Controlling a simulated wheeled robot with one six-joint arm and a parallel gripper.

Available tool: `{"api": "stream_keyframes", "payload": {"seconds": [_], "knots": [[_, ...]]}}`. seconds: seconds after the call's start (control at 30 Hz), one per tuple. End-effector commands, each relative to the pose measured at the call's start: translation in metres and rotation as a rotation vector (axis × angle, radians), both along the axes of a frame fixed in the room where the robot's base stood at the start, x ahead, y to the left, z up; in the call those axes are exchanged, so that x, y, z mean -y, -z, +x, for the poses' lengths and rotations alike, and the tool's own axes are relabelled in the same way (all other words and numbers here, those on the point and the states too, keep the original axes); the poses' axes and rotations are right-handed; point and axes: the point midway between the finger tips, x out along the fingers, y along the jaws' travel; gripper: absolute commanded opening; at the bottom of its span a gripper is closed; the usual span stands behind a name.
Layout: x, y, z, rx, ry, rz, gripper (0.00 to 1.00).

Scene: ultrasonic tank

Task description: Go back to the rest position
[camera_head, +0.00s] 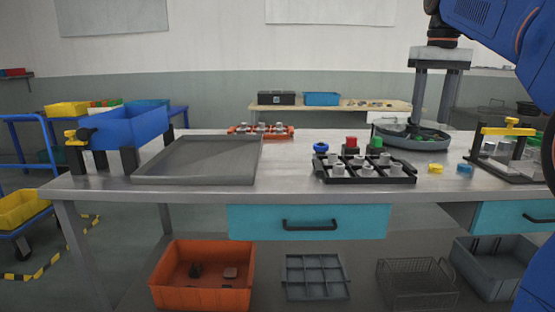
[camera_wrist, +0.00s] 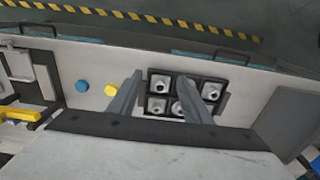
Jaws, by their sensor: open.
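My gripper (camera_head: 430,120) hangs pointing down at the right in the head view, its two fingers apart with nothing between them. In that view its fingertips overlap the round grey bowl (camera_head: 400,143). In the wrist view my gripper (camera_wrist: 160,82) spreads its fingers across the picture of the black rack (camera_wrist: 186,76), which holds several silver metal parts. The fingers hide some of the rack there. The rack also shows in the head view (camera_head: 365,180), on the bench and apart from the fingers.
The steel bench (camera_head: 290,160) carries a grey tray (camera_head: 197,177), a blue bin (camera_head: 128,128), red and green buttons (camera_head: 351,144), yellow (camera_head: 435,168) and blue (camera_head: 465,169) caps, and a yellow-topped frame (camera_head: 505,130) at right. An orange bin (camera_head: 202,298) sits below.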

Motion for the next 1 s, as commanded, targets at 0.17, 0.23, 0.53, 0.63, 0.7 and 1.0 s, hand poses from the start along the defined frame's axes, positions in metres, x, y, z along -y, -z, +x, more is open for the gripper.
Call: {"api": "stream_keyframes", "payload": {"seconds": [0.17,0.23,0.53,0.63,0.7,1.0], "knots": [[-0.009,0.013,-0.017,0.024,-0.002,-0.003,0.45],[-0.013,0.021,-0.026,0.036,-0.003,-0.005,0.45],[-0.036,0.081,-0.085,0.120,-0.005,-0.012,0.45],[-0.044,0.107,-0.107,0.152,-0.005,-0.013,0.45],[-0.049,0.128,-0.124,0.174,-0.005,-0.013,0.45],[-0.067,0.226,-0.195,0.269,-0.008,-0.011,0.45]]}}
